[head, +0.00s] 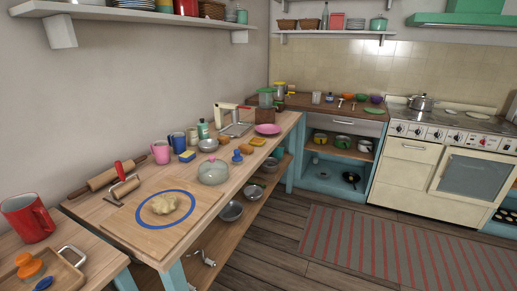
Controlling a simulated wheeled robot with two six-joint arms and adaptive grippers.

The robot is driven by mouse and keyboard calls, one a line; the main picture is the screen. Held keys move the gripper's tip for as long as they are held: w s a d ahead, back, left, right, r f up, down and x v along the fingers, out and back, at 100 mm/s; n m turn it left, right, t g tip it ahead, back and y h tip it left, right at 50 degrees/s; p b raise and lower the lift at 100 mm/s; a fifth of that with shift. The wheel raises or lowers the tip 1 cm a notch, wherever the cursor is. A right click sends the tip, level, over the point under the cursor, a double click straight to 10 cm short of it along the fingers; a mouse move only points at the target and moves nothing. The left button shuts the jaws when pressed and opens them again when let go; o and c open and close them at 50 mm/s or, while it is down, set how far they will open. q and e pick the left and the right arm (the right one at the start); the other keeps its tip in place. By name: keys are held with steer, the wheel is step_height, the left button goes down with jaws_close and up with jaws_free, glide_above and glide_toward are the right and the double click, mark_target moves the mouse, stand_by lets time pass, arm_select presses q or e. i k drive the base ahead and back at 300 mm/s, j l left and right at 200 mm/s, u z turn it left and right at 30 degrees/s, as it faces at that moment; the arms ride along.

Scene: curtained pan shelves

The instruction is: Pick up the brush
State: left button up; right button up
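No gripper of mine shows in the head view. I cannot tell for sure which thing is the brush. A small blue piece with a knob-like top (237,157) stands on the long wooden table, right of a glass-lidded pot (213,172). An orange knobbed piece (28,265) lies in a wooden tray at the lower left, with a dark blue piece (43,284) beside it. Either knobbed piece may be a brush; they are too small or too cut off to tell.
The long table also holds a dough board (205,200), a rolling pin (95,182), a pink mug (161,152) and a blue-and-yellow sponge (187,156). A red mug (28,218) stands at left. The floor by the striped rug (390,250) is clear.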

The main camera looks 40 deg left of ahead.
mark_target(237, 159)
steer(key=i+l+u, duration=0.1)
steer(key=i+u, duration=0.35)
steer(key=i+l+u, duration=0.25)
steer(key=i+u, duration=0.15)
steer(key=i+l+u, duration=0.7)
steer(key=l+u, duration=0.2)
